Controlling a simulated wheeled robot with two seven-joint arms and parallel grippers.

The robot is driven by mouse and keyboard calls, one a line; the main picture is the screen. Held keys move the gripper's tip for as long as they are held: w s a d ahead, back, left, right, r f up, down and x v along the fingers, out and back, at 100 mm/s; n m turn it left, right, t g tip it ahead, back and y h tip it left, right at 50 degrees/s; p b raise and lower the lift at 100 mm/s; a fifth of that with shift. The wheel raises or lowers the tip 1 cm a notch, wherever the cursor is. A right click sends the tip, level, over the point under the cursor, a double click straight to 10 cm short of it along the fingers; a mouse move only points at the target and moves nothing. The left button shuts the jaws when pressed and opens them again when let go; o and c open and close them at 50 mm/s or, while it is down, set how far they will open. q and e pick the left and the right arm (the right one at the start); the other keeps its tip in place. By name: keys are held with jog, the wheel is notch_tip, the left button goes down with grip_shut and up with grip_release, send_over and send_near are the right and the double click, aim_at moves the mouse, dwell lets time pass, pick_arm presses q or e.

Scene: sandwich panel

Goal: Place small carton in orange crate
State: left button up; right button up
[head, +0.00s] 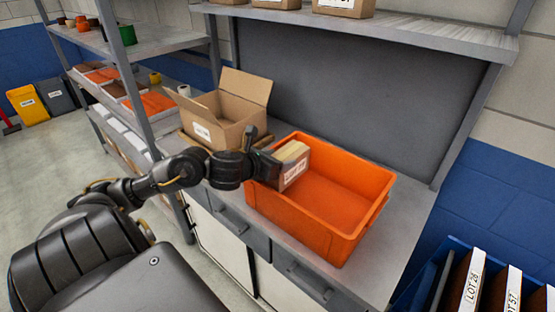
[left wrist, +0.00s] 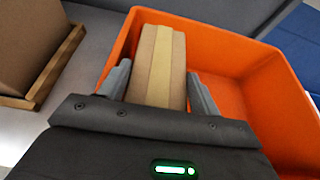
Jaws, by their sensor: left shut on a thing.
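The small carton (head: 292,165) is tan with a white label on its side. My left gripper (head: 272,163) is shut on it, at the left part of the orange crate (head: 320,232). In the left wrist view the carton (left wrist: 160,62) sits between the two grey fingers of the gripper (left wrist: 160,88), with the crate's orange wall (left wrist: 225,45) around it. I cannot tell whether the carton touches the crate floor. The rest of the crate looks empty. My right gripper is not in view.
An open cardboard box (head: 222,118) stands on the grey workbench (head: 400,240) just left of the crate. A shelf (head: 400,30) with cartons hangs above. A blue bin (head: 440,270) with labelled lot boxes is at the lower right. A storage rack (head: 150,75) stands at left.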

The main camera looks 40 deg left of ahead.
pick_arm(q)
jog(key=o, duration=1.4)
jog(key=shift+c, duration=0.2)
jog(key=shift+r+p, duration=0.4)
jog(key=shift+p, duration=0.2)
jog(key=shift+r+p, duration=0.45)
jog(key=shift+p, duration=0.1)
jog(key=p+v, duration=0.7)
jog(key=v, duration=0.5)
jog(key=shift+f+p, duration=0.2)
jog(key=shift+p, duration=0.1)
